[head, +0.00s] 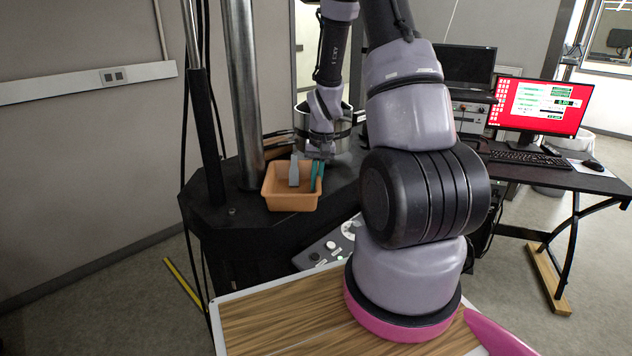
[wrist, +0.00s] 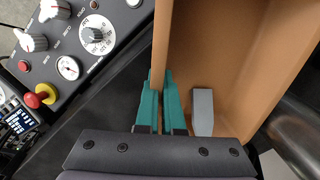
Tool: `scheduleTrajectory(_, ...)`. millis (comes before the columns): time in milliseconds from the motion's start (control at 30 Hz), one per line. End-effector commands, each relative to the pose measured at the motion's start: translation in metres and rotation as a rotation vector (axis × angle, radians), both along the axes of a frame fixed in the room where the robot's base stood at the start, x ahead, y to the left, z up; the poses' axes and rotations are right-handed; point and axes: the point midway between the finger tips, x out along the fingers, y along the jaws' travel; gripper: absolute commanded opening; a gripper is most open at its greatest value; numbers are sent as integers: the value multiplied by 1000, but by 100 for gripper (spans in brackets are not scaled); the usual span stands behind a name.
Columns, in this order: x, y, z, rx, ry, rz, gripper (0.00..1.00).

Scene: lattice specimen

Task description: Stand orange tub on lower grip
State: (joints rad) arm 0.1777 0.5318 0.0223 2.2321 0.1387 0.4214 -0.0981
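The orange tub (head: 291,201) is at the black base of the test machine, left of my arm, and looks level. I cannot tell whether its bottom touches the base. In the wrist view the tub (wrist: 245,60) fills the upper right, with a grey block (wrist: 203,112) inside it. My gripper (wrist: 160,80) has teal fingers close on both sides of the tub's left wall, one outside and one inside, and looks clamped on it. The gripper (head: 317,175) is at the tub's right side in the head view. A metal cylinder (head: 343,113) behind my wrist may be the lower grip; it is partly hidden.
A steel column (head: 243,90) rises just behind the tub on the left. A control panel (head: 328,245) with knobs and a red stop button (wrist: 32,101) is in front of the base. A wooden-topped table (head: 270,318) is nearest. A desk with a red-screened monitor (head: 540,106) stands right.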

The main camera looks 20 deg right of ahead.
Motion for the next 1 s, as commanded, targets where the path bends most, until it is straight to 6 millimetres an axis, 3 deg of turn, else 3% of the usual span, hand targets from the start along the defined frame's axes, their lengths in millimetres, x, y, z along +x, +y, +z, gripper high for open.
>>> scheduleTrajectory(33,0,0,0,0,0,0,16)
scheduleTrajectory(100,0,0,0,0,0,0,35)
scheduleTrajectory(467,0,0,4,-1,-2,1,35)
scheduleTrajectory(567,1,-2,15,-2,-4,1,35)
scheduleTrajectory(1000,-3,-9,103,-1,-4,0,35)
